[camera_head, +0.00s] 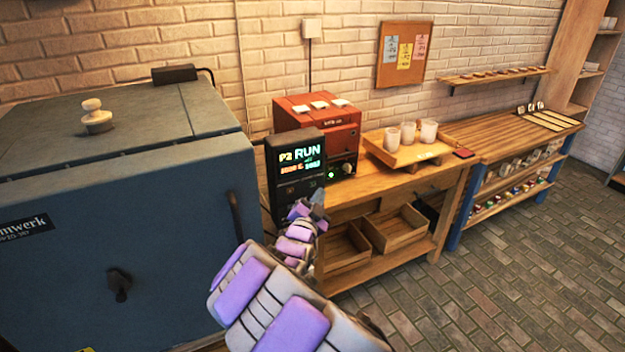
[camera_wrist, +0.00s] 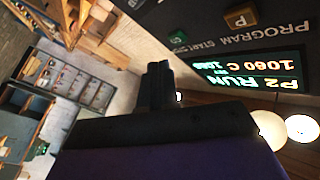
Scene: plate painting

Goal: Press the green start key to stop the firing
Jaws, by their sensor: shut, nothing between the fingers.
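The dark controller panel (camera_head: 296,168) stands beside the kiln, its lit display reading P2 RUN with a temperature line below. In the wrist view the panel shows upside down, with its display (camera_wrist: 255,72), a brown P key (camera_wrist: 241,18) and a green key (camera_wrist: 178,37) near the START label. My gripper (camera_head: 312,203) is in front of the panel's lower part. In the wrist view my gripper (camera_wrist: 158,68) is shut and empty, its tips just below the green key in the picture. I cannot tell whether they touch it. In the head view the gripper hides the key.
The blue kiln (camera_head: 120,230) fills the left. A red box (camera_head: 318,112) stands behind the panel on a wooden bench (camera_head: 375,185). A tray (camera_head: 400,155) with white cups is to its right. The brick floor (camera_head: 500,270) at the right is clear.

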